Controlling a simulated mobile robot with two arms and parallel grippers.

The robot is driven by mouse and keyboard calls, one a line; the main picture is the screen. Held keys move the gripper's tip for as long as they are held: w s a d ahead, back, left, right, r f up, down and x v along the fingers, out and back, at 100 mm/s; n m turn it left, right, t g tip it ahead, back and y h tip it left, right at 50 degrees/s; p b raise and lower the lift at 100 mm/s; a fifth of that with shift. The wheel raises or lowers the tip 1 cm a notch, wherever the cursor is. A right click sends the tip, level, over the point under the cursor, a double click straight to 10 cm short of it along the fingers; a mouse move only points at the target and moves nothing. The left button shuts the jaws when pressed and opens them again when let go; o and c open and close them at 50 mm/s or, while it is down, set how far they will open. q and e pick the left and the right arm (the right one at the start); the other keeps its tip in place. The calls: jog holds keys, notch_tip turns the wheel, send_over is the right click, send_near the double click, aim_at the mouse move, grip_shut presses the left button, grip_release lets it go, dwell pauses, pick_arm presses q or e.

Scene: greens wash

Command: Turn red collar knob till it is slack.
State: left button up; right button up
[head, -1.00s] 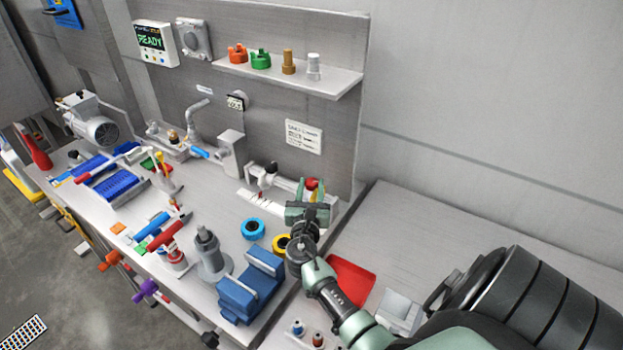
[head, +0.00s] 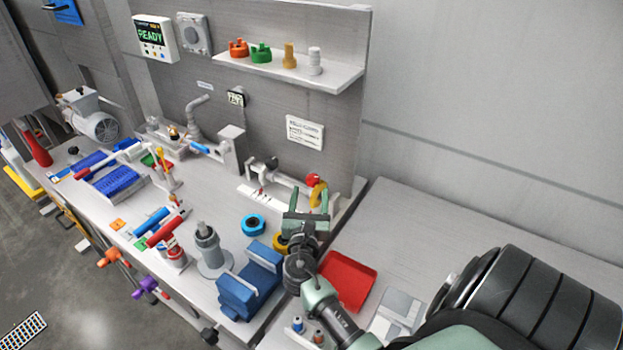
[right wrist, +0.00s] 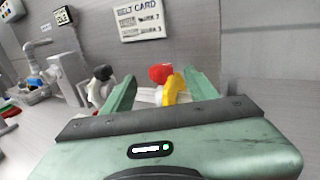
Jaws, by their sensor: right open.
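The red knob (head: 313,180) sits at the right end of a pale bench fixture (head: 270,190) by the back panel. A curved yellow part (head: 319,194) is just below it. My right gripper (head: 308,200) is open and empty, in front of the knob. In the right wrist view the red knob (right wrist: 162,73) and the yellow part (right wrist: 174,90) appear between the two green fingers, beyond the palm. I see no finger touching the knob. The knob's lower part is hidden behind the yellow part. My left gripper is not in view.
A black knob (head: 271,164) stands on the fixture's left part. A blue vise (head: 250,285), a blue ring (head: 253,224) and a grey post (head: 208,245) stand left of my right arm. A red tray (head: 347,280) lies right of it. The bench farther right is mostly clear.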

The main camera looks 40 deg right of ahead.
jog(key=shift+v, duration=1.35)
